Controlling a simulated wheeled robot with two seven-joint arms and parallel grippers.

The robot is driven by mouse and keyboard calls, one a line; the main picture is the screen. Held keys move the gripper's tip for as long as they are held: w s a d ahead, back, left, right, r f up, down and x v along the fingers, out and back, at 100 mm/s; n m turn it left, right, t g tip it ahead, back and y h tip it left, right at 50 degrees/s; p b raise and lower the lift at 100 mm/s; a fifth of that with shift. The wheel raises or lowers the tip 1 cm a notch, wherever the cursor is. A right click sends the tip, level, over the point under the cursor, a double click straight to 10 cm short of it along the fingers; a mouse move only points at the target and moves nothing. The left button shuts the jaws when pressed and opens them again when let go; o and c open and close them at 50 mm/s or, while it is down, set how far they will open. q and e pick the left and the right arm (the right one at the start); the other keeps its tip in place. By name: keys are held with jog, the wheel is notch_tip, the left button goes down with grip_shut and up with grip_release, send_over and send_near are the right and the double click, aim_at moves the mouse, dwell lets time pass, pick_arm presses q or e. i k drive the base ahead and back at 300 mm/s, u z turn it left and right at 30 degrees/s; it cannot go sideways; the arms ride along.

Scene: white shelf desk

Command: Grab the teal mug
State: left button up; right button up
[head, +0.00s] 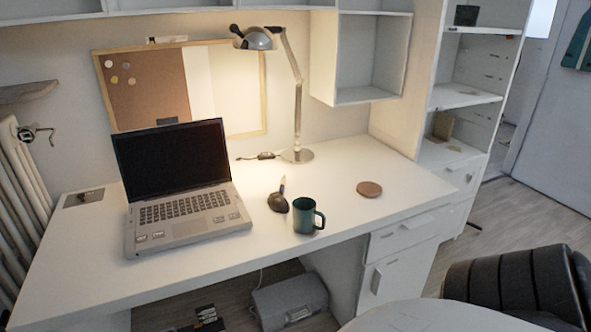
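The teal mug (304,216) stands upright on the white desk (335,185), near its front edge. Its handle points to the right and its open top shows. Nothing is touching it from above. Neither of my grippers shows in the head view.
An open laptop (182,190) stands left of the mug. A small dark object (278,203) sits close beside the mug on its left. A brown round coaster (369,189) lies to the right. A desk lamp (297,110) stands behind. A dark chair (515,285) is at the front right.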

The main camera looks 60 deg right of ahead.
aim_at(304, 212)
jog(key=z, duration=0.8)
jog(key=i, duration=0.95)
jog(key=z, duration=0.95)
